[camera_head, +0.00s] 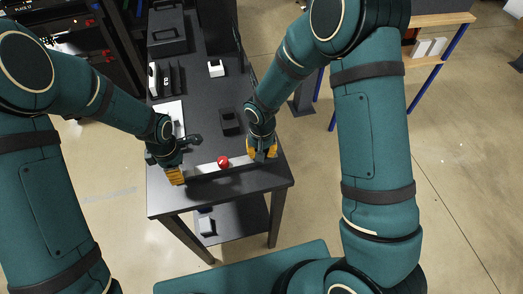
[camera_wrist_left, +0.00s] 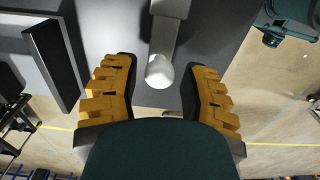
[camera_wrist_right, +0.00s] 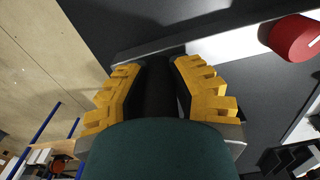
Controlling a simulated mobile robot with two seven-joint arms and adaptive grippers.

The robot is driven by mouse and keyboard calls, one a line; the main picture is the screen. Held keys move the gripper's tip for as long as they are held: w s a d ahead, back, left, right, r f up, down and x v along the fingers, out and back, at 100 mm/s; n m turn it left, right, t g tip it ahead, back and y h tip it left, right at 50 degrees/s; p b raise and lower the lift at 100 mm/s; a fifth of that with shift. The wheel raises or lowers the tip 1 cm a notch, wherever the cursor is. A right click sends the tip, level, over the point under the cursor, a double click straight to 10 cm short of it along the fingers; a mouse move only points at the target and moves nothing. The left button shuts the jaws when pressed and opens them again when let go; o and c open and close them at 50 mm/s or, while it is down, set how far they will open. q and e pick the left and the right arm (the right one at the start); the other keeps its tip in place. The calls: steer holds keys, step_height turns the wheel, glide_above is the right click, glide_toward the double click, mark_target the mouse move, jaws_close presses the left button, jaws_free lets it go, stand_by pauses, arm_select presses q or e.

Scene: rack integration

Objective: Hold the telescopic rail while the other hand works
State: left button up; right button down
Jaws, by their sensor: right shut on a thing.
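The telescopic rail (camera_head: 203,168) is a long pale metal bar along the near edge of the dark table. It also crosses the right wrist view (camera_wrist_right: 160,49). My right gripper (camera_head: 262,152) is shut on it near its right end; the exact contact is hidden. My left gripper (camera_head: 175,175) is by the rail's left end. In the left wrist view its fingers (camera_wrist_left: 162,92) are spread apart. A grey bar with a rounded pale end (camera_wrist_left: 160,70) shows between them; I cannot tell whether it is the rail.
A red round piece (camera_head: 223,162) is at the rail's middle; I cannot tell whether it is attached. The dark table (camera_head: 210,100) bears a black box (camera_head: 168,30), a small white block (camera_head: 216,68) and a dark block (camera_head: 230,121). A wooden-topped bench (camera_head: 440,20) stands at the right.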

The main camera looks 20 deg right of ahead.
arm_select(q)
jaws_close()
arm_select(e)
steer(key=shift+s+f, duration=0.1)
arm_select(q)
steer(key=shift+a, duration=0.15)
steer(key=shift+a, duration=1.45)
arm_select(e)
steer(key=shift+d, duration=0.1)
arm_select(q)
steer(key=shift+a, duration=0.1)
steer(key=shift+a, duration=1.4)
steer(key=shift+f, duration=0.1)
